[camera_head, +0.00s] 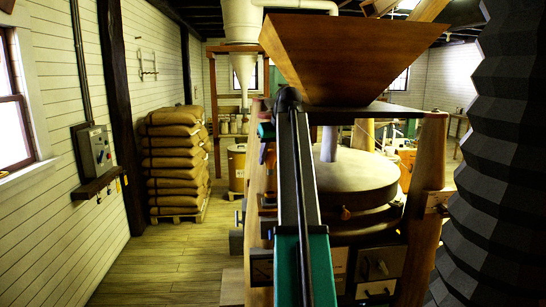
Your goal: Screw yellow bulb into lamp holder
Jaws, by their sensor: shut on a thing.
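No yellow bulb and no lamp holder can be made out in this view. My own arm runs up the middle of the picture, a long grey and teal link ending in a dark rounded joint. A small teal part shows just left of that joint. My gripper and whatever it holds are not visible; the arm may hide them.
A millstone (356,174) stands right of my arm under a wooden hopper (350,52), on a timber frame. Stacked sacks (173,160) stand at the left wall. A grey control box (95,152) hangs above a small shelf (97,184). The floor (160,262) left of my arm is clear.

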